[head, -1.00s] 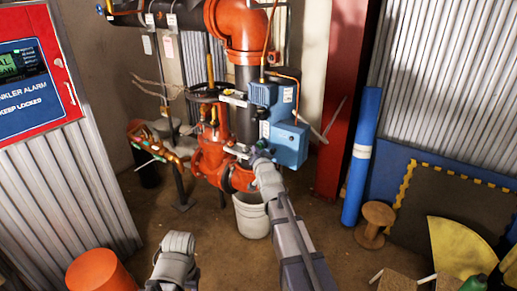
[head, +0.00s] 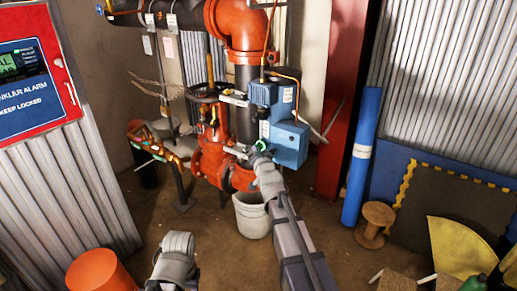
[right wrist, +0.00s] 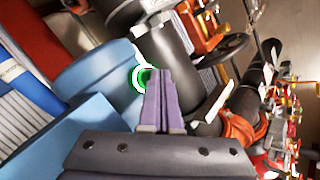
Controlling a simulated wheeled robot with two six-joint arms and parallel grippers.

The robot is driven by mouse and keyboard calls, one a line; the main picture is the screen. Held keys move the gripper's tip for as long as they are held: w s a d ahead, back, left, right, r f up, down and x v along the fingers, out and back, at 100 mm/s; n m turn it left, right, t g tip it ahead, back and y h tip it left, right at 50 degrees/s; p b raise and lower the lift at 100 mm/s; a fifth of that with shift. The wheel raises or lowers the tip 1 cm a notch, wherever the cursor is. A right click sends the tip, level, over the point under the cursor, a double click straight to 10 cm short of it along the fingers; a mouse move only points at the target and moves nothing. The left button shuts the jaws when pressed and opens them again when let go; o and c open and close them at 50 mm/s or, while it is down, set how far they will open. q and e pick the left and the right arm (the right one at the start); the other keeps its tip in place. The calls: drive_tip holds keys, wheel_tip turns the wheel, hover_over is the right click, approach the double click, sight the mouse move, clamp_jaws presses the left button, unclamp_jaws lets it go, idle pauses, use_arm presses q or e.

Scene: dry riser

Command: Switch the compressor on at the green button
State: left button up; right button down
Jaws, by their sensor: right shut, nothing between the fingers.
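The blue compressor (head: 290,143) is fixed beside the red pipework, and its light blue side fills the left of the right wrist view (right wrist: 85,75). The green button shows as a bright green ring (head: 260,144) on the compressor's left side. It also shows in the right wrist view (right wrist: 139,78), just beyond and left of the fingertips. My right gripper (head: 255,154) is shut and empty, its fingers together in the right wrist view (right wrist: 163,82). Its tips are close to the button; I cannot tell whether they touch. Part of my left arm shows, but not its gripper.
Red valves and pipes (head: 213,158) stand left of the compressor. A white bucket (head: 251,215) is below. A red column (head: 343,100) and a blue roll (head: 360,160) stand to the right. A red alarm panel (head: 62,60) is at left.

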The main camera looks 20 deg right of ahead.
drive_tip(key=shift+s+a, duration=0.15)
drive_tip(key=shift+s+a, duration=0.9)
drive_tip(key=shift+a, duration=0.3)
drive_tip(key=shift+s+a, duration=0.9)
drive_tip(key=shift+a, duration=0.25)
drive_tip(key=shift+r, duration=0.1)
